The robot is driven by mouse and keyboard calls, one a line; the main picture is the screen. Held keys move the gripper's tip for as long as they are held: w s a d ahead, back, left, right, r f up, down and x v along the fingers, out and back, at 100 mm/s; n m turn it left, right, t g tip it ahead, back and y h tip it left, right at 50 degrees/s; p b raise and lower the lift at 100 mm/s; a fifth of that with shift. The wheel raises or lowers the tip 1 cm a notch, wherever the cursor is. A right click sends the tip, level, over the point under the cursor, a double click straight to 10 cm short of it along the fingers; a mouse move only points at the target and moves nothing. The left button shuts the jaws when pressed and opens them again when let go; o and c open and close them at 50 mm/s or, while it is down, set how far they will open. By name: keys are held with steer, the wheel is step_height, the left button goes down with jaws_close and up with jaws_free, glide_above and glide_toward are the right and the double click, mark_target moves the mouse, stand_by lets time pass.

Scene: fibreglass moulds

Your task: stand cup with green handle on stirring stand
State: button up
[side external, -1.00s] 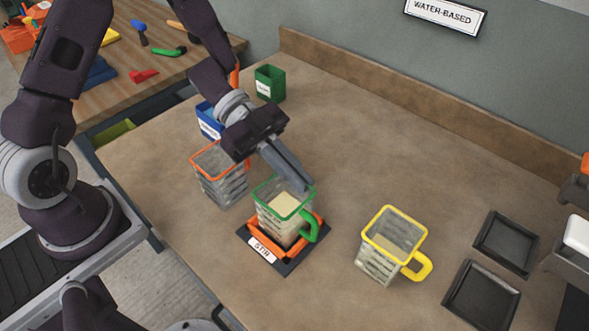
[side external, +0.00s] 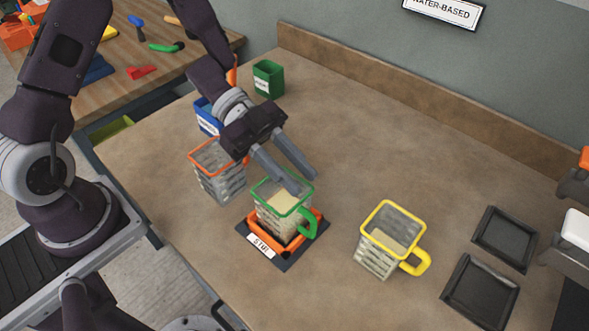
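The cup with the green rim and green handle (side external: 283,207) stands upright in the orange cradle of the stirring stand (side external: 262,244), which has a black base and a label reading "STIR". The cup holds pale cream material, and its handle points right. My gripper (side external: 303,183) is open at the cup's back rim, its two fingers spread apart. One finger overlaps the cup's opening and the other lies behind the rim; whether either touches the cup cannot be told.
An orange-rimmed cup (side external: 219,178) stands close behind left. A yellow-handled cup (side external: 390,241) stands to the right. Two black trays (side external: 481,292) lie at far right. Blue (side external: 208,119) and green (side external: 268,79) containers stand behind. The bench between the yellow cup and back ledge is clear.

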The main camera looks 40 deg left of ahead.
steer(key=w+a+r+n+t+y, duration=0.7)
steer(key=w+a+r+t+y, duration=0.35)
steer(key=a+r, duration=0.4)
steer(key=s+a+r+n+g+y, duration=0.1)
steer(key=s+a+r+n+y, duration=0.15)
steer(key=s+n, duration=0.2)
steer(key=s+a+r+n+y, duration=0.1)
steer(key=s+a+n+y, duration=0.25)
steer(key=s, duration=0.25)
steer(key=s+d+f+n+g+h, duration=0.1)
steer(key=s+d+g, duration=0.1)
steer(key=s, duration=0.5)
steer(key=s+d+f+n+g+h, duration=0.1)
steer(key=s+d+n+g+h, duration=0.1)
steer(key=s, duration=0.6)
steer(key=shift+d, duration=0.9)
